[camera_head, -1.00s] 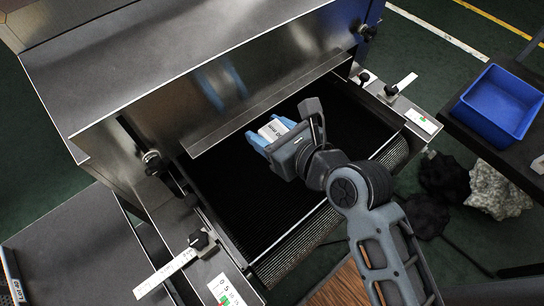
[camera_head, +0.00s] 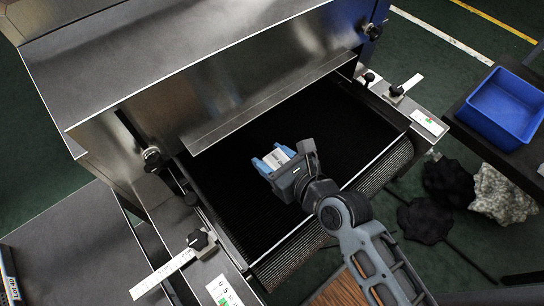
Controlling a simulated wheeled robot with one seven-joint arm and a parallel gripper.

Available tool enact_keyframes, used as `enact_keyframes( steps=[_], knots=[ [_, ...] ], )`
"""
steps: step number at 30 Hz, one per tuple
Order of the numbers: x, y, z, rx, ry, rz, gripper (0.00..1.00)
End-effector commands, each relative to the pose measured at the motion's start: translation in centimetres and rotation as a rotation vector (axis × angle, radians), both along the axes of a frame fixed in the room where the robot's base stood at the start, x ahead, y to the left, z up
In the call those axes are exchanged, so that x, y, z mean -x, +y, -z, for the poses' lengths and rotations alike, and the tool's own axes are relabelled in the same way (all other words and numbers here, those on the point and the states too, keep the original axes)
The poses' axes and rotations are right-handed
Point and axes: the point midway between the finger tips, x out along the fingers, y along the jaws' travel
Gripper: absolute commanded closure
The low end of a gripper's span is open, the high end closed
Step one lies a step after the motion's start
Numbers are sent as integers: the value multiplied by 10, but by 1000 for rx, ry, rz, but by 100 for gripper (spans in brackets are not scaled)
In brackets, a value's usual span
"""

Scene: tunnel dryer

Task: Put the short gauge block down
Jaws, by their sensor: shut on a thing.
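The short gauge block (camera_head: 276,159) is a small whitish block with dark print. My gripper (camera_head: 271,160) has light blue fingers and is shut on the block, with one finger on each side. The gripper is over the black mesh belt (camera_head: 330,125) at the mouth of the tunnel dryer. I cannot tell how high the block is above the belt. The print on the block is too small to read.
The dryer's steel hood (camera_head: 225,100) overhangs the belt behind the gripper. A side rail with a clamp and scale (camera_head: 224,290) runs at left, another (camera_head: 428,122) at right. A grey table (camera_head: 75,245) stands left; a blue bin (camera_head: 503,105) sits on a dark table at right.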

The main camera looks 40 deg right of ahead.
Motion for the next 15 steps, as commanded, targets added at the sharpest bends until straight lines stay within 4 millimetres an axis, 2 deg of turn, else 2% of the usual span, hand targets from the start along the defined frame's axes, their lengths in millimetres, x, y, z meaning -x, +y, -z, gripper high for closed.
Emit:
enact_keyframes(
  steps=[4,5,12,15],
  knots=[
    [0,0,2,1,-1,1,98],
    [0,0,3,1,0,0,47],
    [0,0,3,0,0,0,24],
    [0,0,3,0,0,0,22]
  ],
)
